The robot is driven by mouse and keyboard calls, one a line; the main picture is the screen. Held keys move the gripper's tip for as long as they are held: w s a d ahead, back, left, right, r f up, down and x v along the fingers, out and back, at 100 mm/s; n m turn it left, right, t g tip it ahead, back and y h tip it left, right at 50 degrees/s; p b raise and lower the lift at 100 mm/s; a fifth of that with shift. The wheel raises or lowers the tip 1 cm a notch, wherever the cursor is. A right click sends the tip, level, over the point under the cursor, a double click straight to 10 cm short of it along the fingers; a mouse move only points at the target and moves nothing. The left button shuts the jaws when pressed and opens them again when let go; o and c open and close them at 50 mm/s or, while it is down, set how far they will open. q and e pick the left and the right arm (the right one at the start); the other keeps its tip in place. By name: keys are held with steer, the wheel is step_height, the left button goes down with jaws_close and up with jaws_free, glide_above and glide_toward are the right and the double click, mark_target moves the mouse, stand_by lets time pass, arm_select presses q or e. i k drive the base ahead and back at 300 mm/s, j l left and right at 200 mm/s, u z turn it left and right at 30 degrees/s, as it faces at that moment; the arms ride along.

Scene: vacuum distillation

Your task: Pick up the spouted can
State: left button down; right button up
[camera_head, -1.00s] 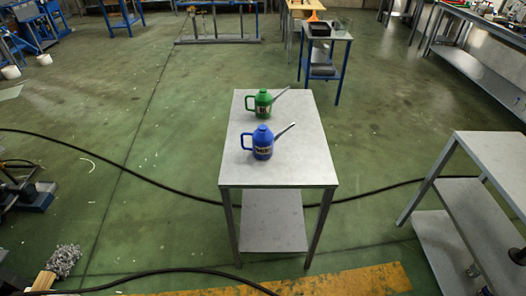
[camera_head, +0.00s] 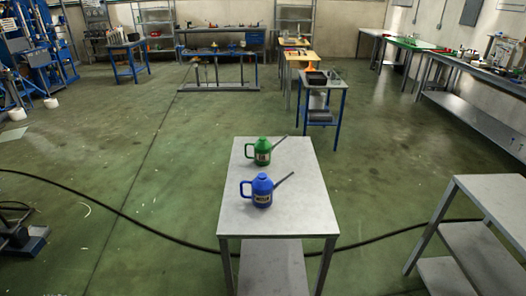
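Two spouted cans stand upright on a grey metal table (camera_head: 300,215) in the middle of the head view. The blue can (camera_head: 262,190) is nearer, with its handle on the left and its thin spout pointing up to the right. The green can (camera_head: 262,152) stands just behind it, turned the same way. The two cans are close together, and the blue one does not clearly touch the green one. Neither of my grippers is in view.
A grey shelved table (camera_head: 490,200) stands at the right. A black cable (camera_head: 125,214) runs across the floor and passes behind the table legs. A blue-legged stand (camera_head: 322,100) is farther back. Green floor is open left of the cans' table.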

mark_target(263, 149)
steer(key=u, duration=2.2)
steer(key=z, duration=2.2)
steer(key=u, duration=1.6)
steer(key=i+j+u, duration=0.1)
steer(key=i+u, duration=0.3)
steer(key=i, duration=1)
